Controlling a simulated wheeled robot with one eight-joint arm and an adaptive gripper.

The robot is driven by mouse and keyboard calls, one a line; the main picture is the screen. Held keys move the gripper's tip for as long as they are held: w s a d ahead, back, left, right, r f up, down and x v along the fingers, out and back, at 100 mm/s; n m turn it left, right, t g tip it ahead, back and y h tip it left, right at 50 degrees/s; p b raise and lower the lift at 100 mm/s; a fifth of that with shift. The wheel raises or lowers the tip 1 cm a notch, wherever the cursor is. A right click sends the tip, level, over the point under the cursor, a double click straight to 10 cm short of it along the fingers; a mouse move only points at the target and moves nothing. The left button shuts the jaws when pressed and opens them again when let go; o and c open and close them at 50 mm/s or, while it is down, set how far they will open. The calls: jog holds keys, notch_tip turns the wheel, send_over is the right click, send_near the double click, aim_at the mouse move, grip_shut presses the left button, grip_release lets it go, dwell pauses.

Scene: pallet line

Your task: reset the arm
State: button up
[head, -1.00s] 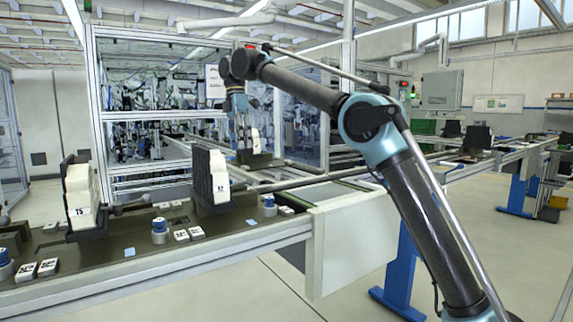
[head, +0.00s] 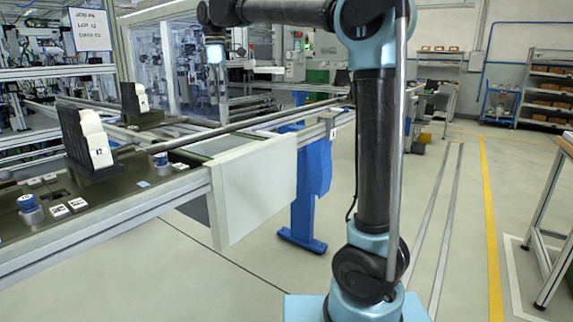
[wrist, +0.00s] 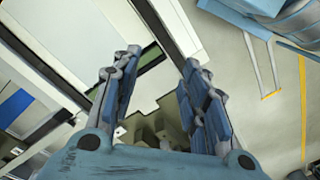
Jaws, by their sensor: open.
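My gripper (head: 219,88) hangs down from my raised, bent arm in the upper left part of the head view. In the wrist view my gripper (wrist: 161,72) has its two blue-padded fingers spread apart, with nothing between them. Below the fingers are the conveyor's pale panels and dark parts, and floor to the right. The fingertips are small and hard to make out in the head view.
The conveyor line (head: 255,190) runs along the left, with a dark rack (head: 75,140) of white pieces and a second rack (head: 130,100) farther back. A workbench (head: 560,190) stands at the right edge. The floor (head: 455,250) between is open.

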jog(key=s+d+f+m, duration=0.25)
jog(key=d+f, duration=0.25)
jog(key=d, duration=0.4)
jog(key=s+d+f+m+t, duration=0.15)
jog(key=d+f+m, duration=0.25)
jog(key=d, duration=0.5)
jog(key=s+d+f+m, duration=0.3)
jog(key=d+f, duration=0.2)
jog(key=d, duration=0.4)
jog(key=s+d+f+m, duration=0.5)
jog(key=s+d+f, duration=0.2)
jog(key=f, duration=0.4)
jog(key=s+d+f+m+t, duration=0.1)
jog(key=s+d+f+m, duration=0.4)
jog(key=s+f, duration=0.4)
notch_tip(320, 180, down, 4)
jog(key=shift+d+r, duration=0.2)
jog(key=shift+d, duration=0.7)
jog(key=shift+t, duration=0.25)
jog(key=shift+c, duration=0.9)
jog(key=shift+a, duration=0.1)
